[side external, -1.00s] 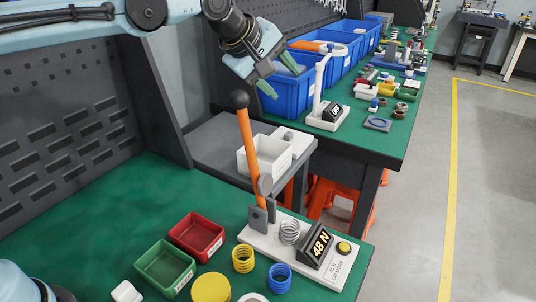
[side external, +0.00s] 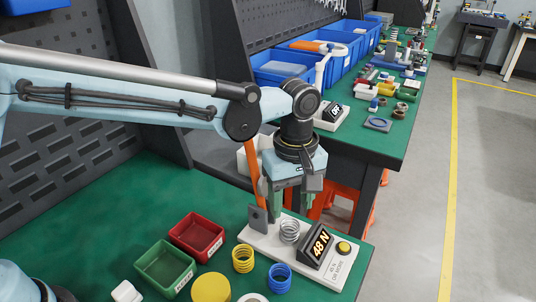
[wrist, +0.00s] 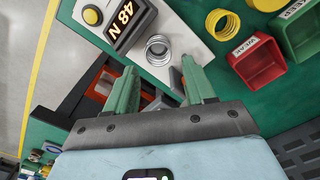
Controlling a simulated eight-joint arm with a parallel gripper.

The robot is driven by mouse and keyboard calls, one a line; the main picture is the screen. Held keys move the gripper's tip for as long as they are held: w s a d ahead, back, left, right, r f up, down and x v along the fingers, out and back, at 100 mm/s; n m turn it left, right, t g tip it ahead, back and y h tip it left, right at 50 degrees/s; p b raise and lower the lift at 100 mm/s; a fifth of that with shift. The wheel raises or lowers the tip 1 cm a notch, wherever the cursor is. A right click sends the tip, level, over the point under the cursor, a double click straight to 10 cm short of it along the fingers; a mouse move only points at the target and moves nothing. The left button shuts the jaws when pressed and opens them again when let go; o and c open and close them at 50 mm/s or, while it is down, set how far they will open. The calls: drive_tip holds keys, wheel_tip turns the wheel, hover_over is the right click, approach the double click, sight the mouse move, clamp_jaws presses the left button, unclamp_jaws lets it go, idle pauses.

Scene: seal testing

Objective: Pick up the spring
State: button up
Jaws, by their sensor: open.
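A silver coil spring (side external: 289,231) stands upright on the white base plate (side external: 262,243) of the tester, beside the display reading 48 N. The spring also shows in the wrist view (wrist: 158,50), just beyond the gap between my fingertips. My gripper (side external: 289,207) is open and empty, pointing down above this spring; its green fingers show in the wrist view (wrist: 160,70). A yellow spring (side external: 243,259) and a blue spring (side external: 280,277) stand on the green bench in front of the plate.
The black display (side external: 317,245) and yellow button (side external: 343,247) are to the right. A red tray (side external: 196,236) and green tray (side external: 164,268) lie left of the springs.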

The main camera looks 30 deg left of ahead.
sight(290, 224)
drive_tip(key=shift+w+a+f, duration=0.1)
drive_tip(key=shift+w+f, duration=0.05)
drive_tip(key=shift+f, duration=1.8)
drive_tip(key=shift+w+f, duration=0.15)
drive_tip(key=shift+f, duration=1.75)
drive_tip(key=shift+c, duration=0.5)
drive_tip(key=c, duration=0.8)
